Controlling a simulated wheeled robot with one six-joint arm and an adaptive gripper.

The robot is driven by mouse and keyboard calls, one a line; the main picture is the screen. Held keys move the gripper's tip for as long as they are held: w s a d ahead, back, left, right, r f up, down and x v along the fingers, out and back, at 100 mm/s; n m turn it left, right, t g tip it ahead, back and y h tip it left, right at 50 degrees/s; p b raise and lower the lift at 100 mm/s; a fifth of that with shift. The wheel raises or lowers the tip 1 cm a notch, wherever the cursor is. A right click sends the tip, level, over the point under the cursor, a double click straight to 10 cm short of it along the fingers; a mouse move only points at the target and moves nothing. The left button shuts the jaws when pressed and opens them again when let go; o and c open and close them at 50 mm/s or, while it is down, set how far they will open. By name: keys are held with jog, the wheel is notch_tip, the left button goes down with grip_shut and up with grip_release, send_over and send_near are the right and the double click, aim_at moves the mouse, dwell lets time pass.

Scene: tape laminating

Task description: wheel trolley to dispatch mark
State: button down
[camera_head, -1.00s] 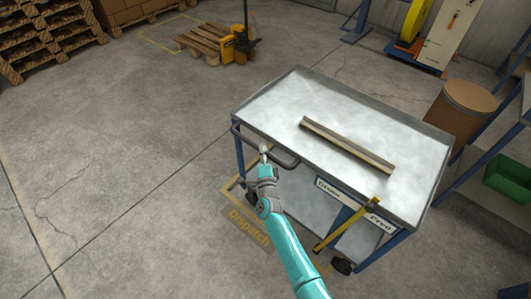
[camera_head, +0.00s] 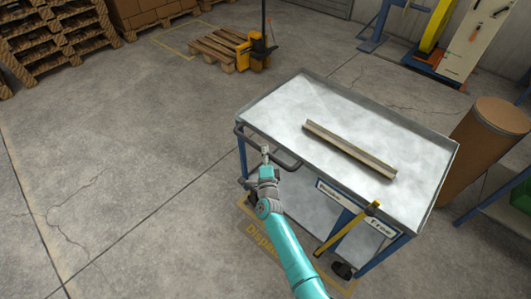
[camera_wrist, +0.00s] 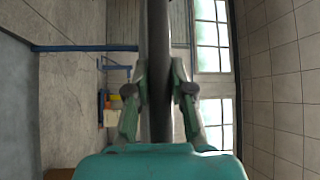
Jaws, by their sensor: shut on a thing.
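The trolley (camera_head: 300,95) has a grey metal tray top on a blue frame and stands right of centre in the head view. My gripper (camera_head: 266,153) is shut on its dark handle bar (camera_head: 288,164) at the near left end. In the wrist view my gripper (camera_wrist: 158,95) has a finger on each side of the bar (camera_wrist: 156,40). The yellow Dispatch mark (camera_head: 260,238) is on the floor under and beside the trolley's near left side, partly hidden by my arm. A yellow lever (camera_head: 347,229) on the trolley's side slants up near the "Free" label.
A long metal profile (camera_head: 350,149) lies on the trolley top. A brown drum (camera_head: 488,150) stands close to the right. A yellow pallet truck (camera_head: 250,50) and pallet (camera_head: 216,47) are behind. The concrete floor (camera_head: 110,150) at left is clear.

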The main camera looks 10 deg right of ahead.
jog(key=shift+w+a, duration=0.1)
jog(key=shift+a, duration=0.05)
jog(key=c, duration=1)
grip_release()
jog(key=shift+w, duration=0.1)
jog(key=v, duration=1.2)
